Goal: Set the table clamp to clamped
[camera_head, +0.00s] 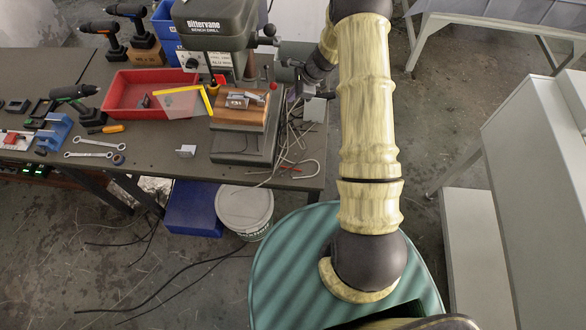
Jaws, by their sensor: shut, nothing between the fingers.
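The table clamp (240,101) is a small grey metal piece on a wooden block on the bench drill's table. I cannot tell from this view whether the clamp is clamped or open.
The green bench drill (215,22) stands behind the clamp. A red tray (130,108) and a yellow-edged clear panel (185,100) lie left of it. Loose cables (295,140) hang at the bench's right edge. A white bucket (245,208) and blue bin (192,210) stand below.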

